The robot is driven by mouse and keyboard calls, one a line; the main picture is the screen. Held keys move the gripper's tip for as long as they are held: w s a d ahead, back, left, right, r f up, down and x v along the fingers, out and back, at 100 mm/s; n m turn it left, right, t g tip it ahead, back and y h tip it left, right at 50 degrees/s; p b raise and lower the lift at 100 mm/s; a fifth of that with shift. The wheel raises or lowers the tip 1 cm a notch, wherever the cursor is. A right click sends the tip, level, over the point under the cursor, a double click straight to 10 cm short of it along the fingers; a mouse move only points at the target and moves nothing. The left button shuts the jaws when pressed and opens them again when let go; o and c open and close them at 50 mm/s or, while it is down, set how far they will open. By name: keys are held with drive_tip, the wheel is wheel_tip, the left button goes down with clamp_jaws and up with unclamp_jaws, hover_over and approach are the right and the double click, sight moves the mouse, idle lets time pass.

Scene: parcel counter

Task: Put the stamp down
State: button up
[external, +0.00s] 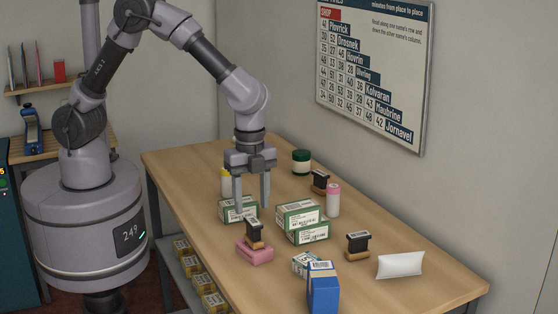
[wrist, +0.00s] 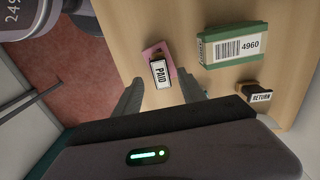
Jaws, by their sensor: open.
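The stamp marked PAID (wrist: 159,72) has a dark top and a tan lower part. It stands upright on a pink pad (external: 255,252) near the left edge of the counter, and it shows in the external view (external: 254,233). My gripper (external: 252,206) is open and empty, fingers pointing down, just above the stamp. In the wrist view the stamp lies between and just beyond the two fingertips (wrist: 161,90). No contact between the fingers and the stamp is visible.
Green-and-white boxes (external: 299,215) stand close by. Other stamps (external: 357,246) (external: 320,182), a pink-capped bottle (external: 333,201), a green-lidded jar (external: 301,162), a blue box (external: 323,290) and a white pouch (external: 400,264) share the counter. One stamp reads RETURN (wrist: 261,96).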

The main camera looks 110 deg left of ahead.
sight(245, 219)
wheel_tip(245, 219, up, 8)
drive_tip(key=s, duration=0.2)
drive_tip(key=s+r+n+t, duration=0.1)
drive_tip(key=s+r+t, duration=0.1)
drive_tip(key=s+r, duration=0.2)
drive_tip(key=s+r+n+t+y, duration=0.1)
drive_tip(key=s+r+n+t, duration=0.1)
drive_tip(key=s, duration=0.8)
drive_tip(key=s+r+n+t+y, duration=0.1)
drive_tip(key=s+r, duration=0.4)
drive_tip(key=s, duration=0.2)
drive_tip(key=shift+d+r+n+t, duration=0.2)
drive_tip(key=shift+r+n+t, duration=0.1)
drive_tip(key=shift+t, duration=0.1)
wheel_tip(245, 219, down, 8)
drive_tip(key=b, duration=0.7)
drive_tip(key=shift+r, duration=0.15)
idle(3.7)
